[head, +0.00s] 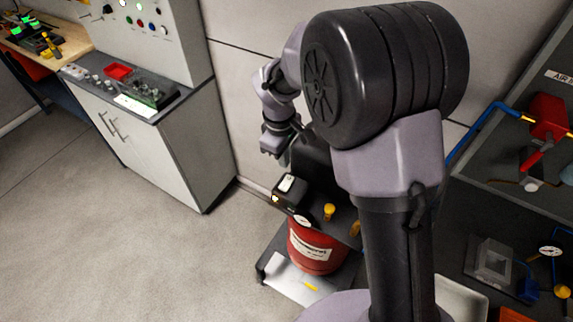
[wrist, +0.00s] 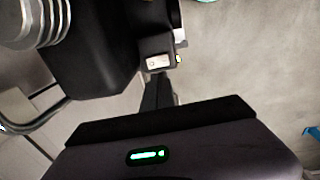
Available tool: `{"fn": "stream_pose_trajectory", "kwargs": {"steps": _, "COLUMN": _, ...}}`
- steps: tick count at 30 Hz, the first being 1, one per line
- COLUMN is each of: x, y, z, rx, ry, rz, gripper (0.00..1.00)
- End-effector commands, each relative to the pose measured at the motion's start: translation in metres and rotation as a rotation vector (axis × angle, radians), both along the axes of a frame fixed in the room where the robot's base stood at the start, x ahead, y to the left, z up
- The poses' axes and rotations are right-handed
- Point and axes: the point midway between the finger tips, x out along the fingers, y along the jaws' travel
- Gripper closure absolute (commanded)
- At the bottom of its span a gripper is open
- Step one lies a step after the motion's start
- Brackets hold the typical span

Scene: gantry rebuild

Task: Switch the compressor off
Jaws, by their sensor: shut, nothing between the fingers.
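The compressor has a red tank (head: 316,252) with a black upper part, partly hidden behind my arm in the head view. A black switch box (head: 280,196) with a white rocker (head: 287,183) and a small yellow light sits at its left end. The white rocker also shows in the wrist view (wrist: 157,62). My gripper (head: 284,158) is above and behind the switch box in the head view. In the wrist view my gripper's dark fingers (wrist: 158,84) are shut and empty, pointing toward the box just below the rocker. Contact cannot be told.
A grey control cabinet (head: 165,130) stands to the left, with a wooden bench (head: 60,45) beyond. The compressor stands on a low base (head: 296,281) with a yellow knob (head: 329,211) above. A panel with blue pipes (head: 480,140) is at right. The floor at left is clear.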

Motion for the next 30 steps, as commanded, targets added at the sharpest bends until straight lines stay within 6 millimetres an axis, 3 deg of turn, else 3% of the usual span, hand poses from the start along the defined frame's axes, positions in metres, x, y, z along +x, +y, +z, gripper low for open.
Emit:
{"fn": "stream_pose_trajectory", "kwargs": {"steps": 3, "x": -0.002, "y": 0.002, "z": 0.021, "rx": 0.001, "ry": -0.002, "rz": 0.000, "gripper": 1.00}}
{"fn": "stream_pose_trajectory", "kwargs": {"steps": 8, "x": -0.004, "y": 0.003, "z": 0.032, "rx": 0.001, "ry": -0.001, "rz": -0.001, "gripper": 1.00}}
{"fn": "stream_pose_trajectory", "kwargs": {"steps": 17, "x": -0.004, "y": 0.003, "z": 0.032, "rx": 0.000, "ry": 0.000, "rz": -0.001, "gripper": 1.00}}
{"fn": "stream_pose_trajectory", "kwargs": {"steps": 23, "x": 0.004, "y": -0.002, "z": 0.020, "rx": -0.012, "ry": -0.026, "rz": 0.003, "gripper": 1.00}}
{"fn": "stream_pose_trajectory", "kwargs": {"steps": 30, "x": 0.008, "y": -0.007, "z": 0.032, "rx": -0.023, "ry": -0.039, "rz": 0.002, "gripper": 1.00}}
